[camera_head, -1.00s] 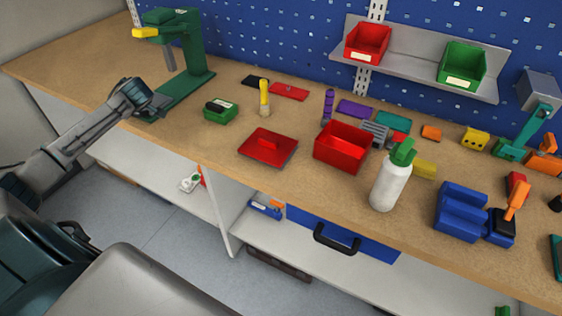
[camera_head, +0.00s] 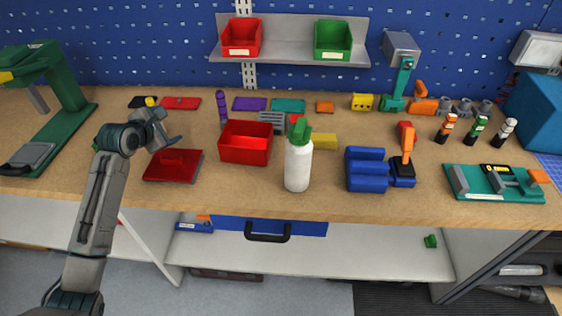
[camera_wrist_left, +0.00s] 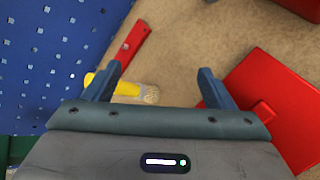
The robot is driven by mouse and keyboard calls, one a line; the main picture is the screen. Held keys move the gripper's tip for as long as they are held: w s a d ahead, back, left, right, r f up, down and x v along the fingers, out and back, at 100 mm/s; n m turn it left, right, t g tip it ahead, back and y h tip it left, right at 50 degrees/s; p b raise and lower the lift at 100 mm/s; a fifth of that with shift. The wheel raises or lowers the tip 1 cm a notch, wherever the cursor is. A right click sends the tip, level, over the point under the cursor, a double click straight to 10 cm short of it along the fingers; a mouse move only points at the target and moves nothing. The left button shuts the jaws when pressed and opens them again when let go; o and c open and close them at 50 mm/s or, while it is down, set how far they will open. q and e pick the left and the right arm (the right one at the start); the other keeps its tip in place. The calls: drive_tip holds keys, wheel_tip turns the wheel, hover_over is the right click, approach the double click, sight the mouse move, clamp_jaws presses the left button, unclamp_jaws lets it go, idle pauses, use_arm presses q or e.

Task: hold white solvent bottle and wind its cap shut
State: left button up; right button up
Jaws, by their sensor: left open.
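The white solvent bottle (camera_head: 298,167) stands upright near the front edge of the bench, right of the red bin. Its green cap (camera_head: 299,133) sits on top; I cannot tell how tightly it is seated. My left gripper (camera_head: 172,136) is open and empty over the left part of the bench, well left of the bottle. In the left wrist view its two fingers (camera_wrist_left: 158,88) are apart, with a yellow-handled brush (camera_wrist_left: 125,88) beyond them and a red lidded plate (camera_wrist_left: 275,108) to the right. My right gripper is not in view.
A red bin (camera_head: 246,143) stands just left of the bottle, and a blue stepped block (camera_head: 366,170) is to its right. A green press (camera_head: 60,105) stands at the far left. The bench front by the bottle is clear.

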use_arm(q)
drive_tip(key=s+d+r+n+h, duration=0.1)
drive_tip(key=d+r+h, duration=0.25)
drive_tip(key=d, duration=0.55)
drive_tip(key=s+d+r+n+h, duration=0.1)
drive_tip(key=d+r+n+h, duration=0.15)
drive_tip(key=d+h, duration=0.45)
drive_tip(key=s+d+r+n+h, duration=0.1)
drive_tip(key=d+r+h, duration=0.25)
drive_tip(key=d, duration=0.75)
drive_tip(key=m+g+y, duration=0.1)
drive_tip(key=m+g, duration=0.6)
drive_tip(key=g, duration=0.1)
approach(293, 176)
drive_tip(key=w+f, duration=0.2)
drive_tip(key=f, duration=0.1)
drive_tip(key=shift+w+d, duration=0.1)
drive_tip(key=shift+w, duration=0.25)
drive_tip(key=shift+d+f, duration=0.1)
drive_tip(key=shift+d, duration=0.1)
drive_tip(key=shift+x, duration=4.75)
drive_tip(key=shift+a+f, duration=0.1)
drive_tip(key=shift+f, duration=0.05)
drive_tip(key=shift+c, duration=0.2)
drive_tip(key=c, duration=0.8)
